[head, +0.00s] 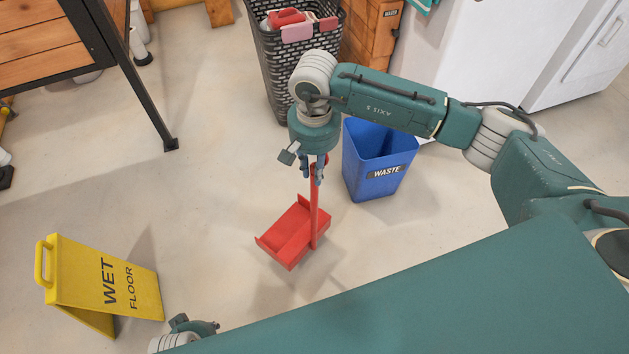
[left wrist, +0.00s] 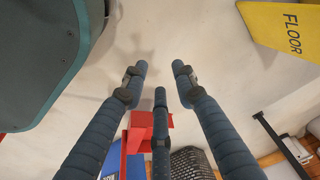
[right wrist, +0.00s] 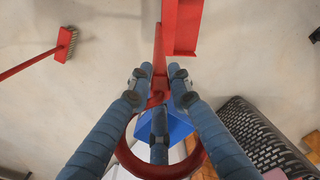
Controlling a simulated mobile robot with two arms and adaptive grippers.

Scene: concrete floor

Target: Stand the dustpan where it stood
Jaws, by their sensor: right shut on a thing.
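The red dustpan (head: 283,236) hangs upright by its tall handle from my right gripper (head: 313,178), in front of the blue waste bin. I cannot tell whether its pan touches the floor. In the right wrist view the fingers (right wrist: 160,80) are closed around the handle just by its red ring grip (right wrist: 183,168), and the pan (right wrist: 183,25) is beyond the fingertips. My left gripper is low at the left in the head view, mostly hidden. In the left wrist view its fingers (left wrist: 158,78) are spread and empty, with the dustpan (left wrist: 142,128) beyond.
The blue waste bin (head: 375,165) and a dark basket (head: 270,60) stand behind the dustpan. A yellow wet-floor sign (head: 105,285) stands at left. A red brush (right wrist: 64,45) shows in the right wrist view. Open floor lies left of the dustpan.

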